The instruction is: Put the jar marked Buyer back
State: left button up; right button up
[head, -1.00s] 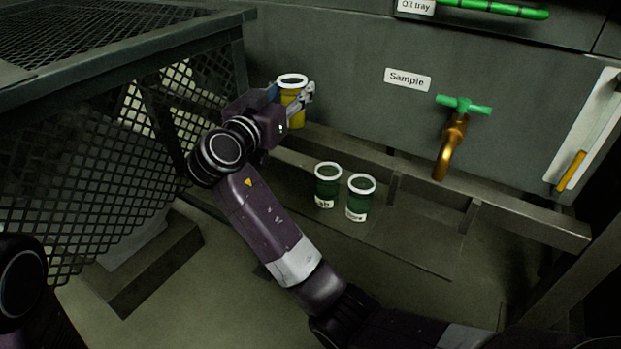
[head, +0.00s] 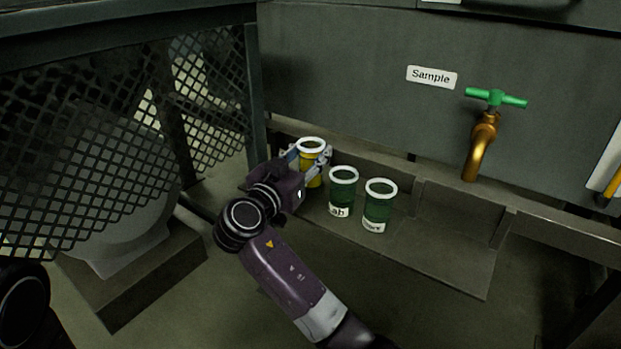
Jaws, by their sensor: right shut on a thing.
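A yellow jar (head: 310,147) with a white rim is upright between the fingers of my right gripper (head: 311,158), which is shut on it. The gripper hides much of the jar, and I cannot see its label. Two green jars with white rims stand upright just right of it. The nearer-left green jar (head: 343,187) is marked Lab. The label of the other green jar (head: 379,203) is too small to read surely. My left gripper is not in view.
The jars are by a low grey shelf (head: 450,250) under a panel with a Sample sign (head: 431,77) and a brass tap (head: 481,150) with a green handle. A mesh guard (head: 90,165) stands at left. The shelf right of the green jars is clear.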

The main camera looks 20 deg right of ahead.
notch_tip(320, 180, down, 4)
jog(key=b, duration=0.3)
jog(key=shift+f, duration=0.2)
jog(key=shift+r, duration=0.1)
jog(key=o, duration=0.9)
